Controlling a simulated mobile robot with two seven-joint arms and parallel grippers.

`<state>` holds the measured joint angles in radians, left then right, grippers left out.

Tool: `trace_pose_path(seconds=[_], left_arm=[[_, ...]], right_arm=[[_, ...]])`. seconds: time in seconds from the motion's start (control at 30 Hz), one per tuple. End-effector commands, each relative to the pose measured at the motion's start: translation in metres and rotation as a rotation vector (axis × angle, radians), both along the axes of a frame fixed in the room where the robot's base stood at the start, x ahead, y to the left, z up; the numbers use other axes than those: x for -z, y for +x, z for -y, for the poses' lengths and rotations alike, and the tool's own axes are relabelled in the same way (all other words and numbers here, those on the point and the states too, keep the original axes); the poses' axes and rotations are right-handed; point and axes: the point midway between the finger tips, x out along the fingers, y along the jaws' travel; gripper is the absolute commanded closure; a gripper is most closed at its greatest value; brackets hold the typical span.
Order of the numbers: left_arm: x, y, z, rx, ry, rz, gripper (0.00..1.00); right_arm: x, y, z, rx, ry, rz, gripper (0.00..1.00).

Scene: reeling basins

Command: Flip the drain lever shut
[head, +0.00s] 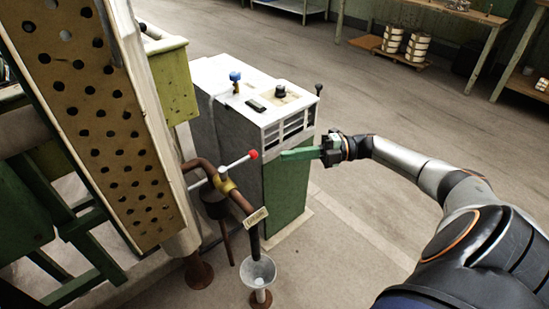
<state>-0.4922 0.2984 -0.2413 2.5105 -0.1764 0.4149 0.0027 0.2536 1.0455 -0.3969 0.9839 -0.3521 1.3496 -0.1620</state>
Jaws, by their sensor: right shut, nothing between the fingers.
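The drain lever (234,162) is a thin pale rod with a red knob (253,154) at its end. It rises to the right from a brass valve (225,184) on a rusty pipe, across the pipe's run. A small tag (256,217) hangs on the pipe below. My right gripper (284,155) has green fingers, is shut and empty, and points left at the red knob. A short gap shows between the fingertips and the knob in the picture; the depth between them is hard to tell. My left gripper is out of view.
A grey cabinet (235,140) with knobs on top and a green front stands behind the lever. A funnel (258,271) sits under the pipe end. A perforated panel (95,120) blocks the left. Open floor (400,95) lies to the right.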

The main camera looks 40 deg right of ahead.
Motion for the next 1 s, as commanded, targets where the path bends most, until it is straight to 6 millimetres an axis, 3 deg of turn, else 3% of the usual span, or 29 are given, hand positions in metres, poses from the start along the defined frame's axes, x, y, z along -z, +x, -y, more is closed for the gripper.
trace_pose_path(seconds=[0.1, 0.3, 1.0], left_arm=[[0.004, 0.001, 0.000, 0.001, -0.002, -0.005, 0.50], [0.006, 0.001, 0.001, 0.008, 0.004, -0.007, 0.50], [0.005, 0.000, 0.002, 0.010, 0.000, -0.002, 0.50]], right_arm=[[0.000, -0.003, 0.015, 0.001, -0.001, 0.001, 1.00], [-0.001, -0.006, 0.026, 0.000, 0.000, -0.001, 1.00], [-0.001, -0.006, 0.026, -0.001, -0.001, -0.002, 1.00]])
